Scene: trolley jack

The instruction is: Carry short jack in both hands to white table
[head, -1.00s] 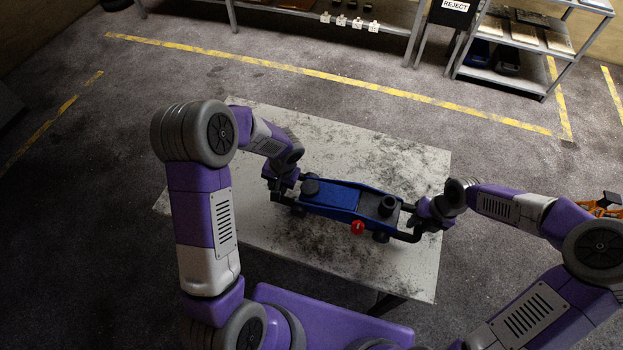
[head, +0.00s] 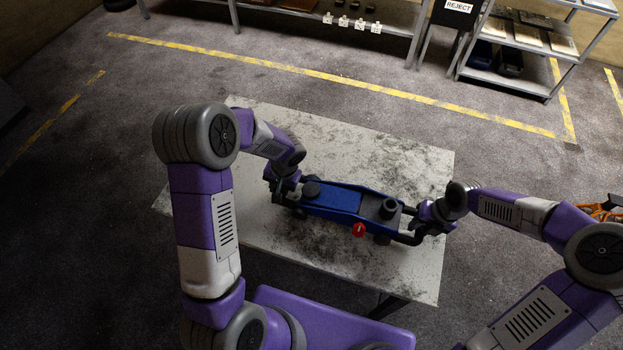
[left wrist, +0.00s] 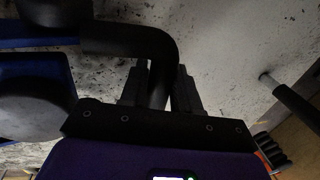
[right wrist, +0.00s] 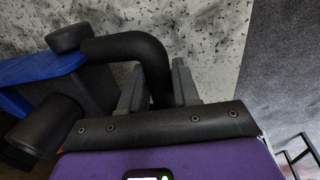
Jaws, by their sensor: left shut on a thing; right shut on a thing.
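The blue jack (head: 333,196) with black end handles and a red knob (head: 359,230) is over the white table (head: 408,275). Whether it touches the tabletop, I cannot tell. My left gripper (head: 277,190) is at its left end; in the left wrist view its fingers (left wrist: 160,85) are shut on a bent black handle (left wrist: 130,40). My right gripper (head: 426,229) is at the right end; in the right wrist view its fingers (right wrist: 158,88) are shut on the other black handle (right wrist: 125,45). The jack's blue body also shows in the right wrist view (right wrist: 42,68).
The table has dark smudges and bare room behind and in front of the jack. A shelf rack (head: 515,80) with bins, a REJECT sign (head: 458,6) and a bench (head: 330,12) stand at the back. Yellow floor lines (head: 330,82) cross beyond the table. An orange item (head: 604,208) is at far right.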

